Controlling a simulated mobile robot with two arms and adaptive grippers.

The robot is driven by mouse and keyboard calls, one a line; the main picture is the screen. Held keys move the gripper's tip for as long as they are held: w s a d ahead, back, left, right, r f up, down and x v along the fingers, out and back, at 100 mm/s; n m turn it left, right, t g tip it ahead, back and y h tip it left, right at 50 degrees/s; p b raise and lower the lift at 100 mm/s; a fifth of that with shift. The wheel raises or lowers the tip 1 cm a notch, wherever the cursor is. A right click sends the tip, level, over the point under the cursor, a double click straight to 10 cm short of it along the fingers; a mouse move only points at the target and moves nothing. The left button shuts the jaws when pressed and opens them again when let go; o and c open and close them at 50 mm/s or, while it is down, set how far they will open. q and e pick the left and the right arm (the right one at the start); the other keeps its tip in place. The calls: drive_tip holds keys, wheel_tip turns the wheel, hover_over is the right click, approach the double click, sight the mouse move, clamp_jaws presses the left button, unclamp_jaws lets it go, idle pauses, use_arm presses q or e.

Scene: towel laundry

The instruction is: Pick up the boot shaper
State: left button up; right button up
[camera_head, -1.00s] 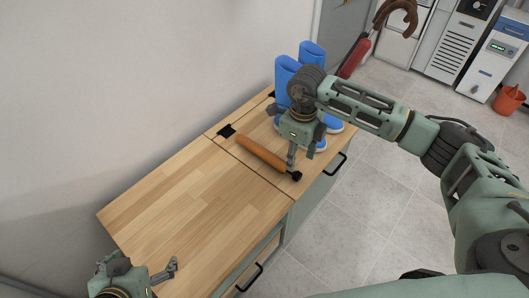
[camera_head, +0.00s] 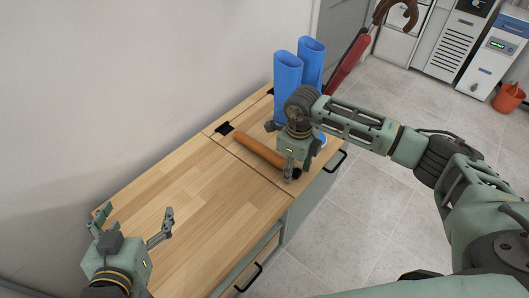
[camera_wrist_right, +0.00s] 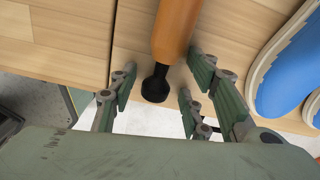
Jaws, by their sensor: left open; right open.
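The boot shaper (camera_head: 258,148) is an orange-brown cylinder with a black knob, lying on the wooden worktop. In the right wrist view its body (camera_wrist_right: 175,28) enters from the top and its black knob (camera_wrist_right: 155,84) sits between the fingers. My right gripper (camera_head: 283,165) is open above the knob end of the shaper; its fingers stand apart on either side in the wrist view (camera_wrist_right: 160,88), with no visible grip on it. My left gripper (camera_head: 137,220) is open and empty over the near left part of the worktop.
Two blue boots (camera_head: 288,82) stand at the far end of the worktop (camera_head: 190,195), partly behind my right gripper. A red item with a brown handle (camera_head: 352,58) is behind them. Cabinet handles (camera_head: 335,163) project from the front. The worktop's near half is clear.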

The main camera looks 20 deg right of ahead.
drive_tip(key=shift+c, duration=0.2)
clamp_jaws()
drive_tip(key=shift+r, duration=0.1)
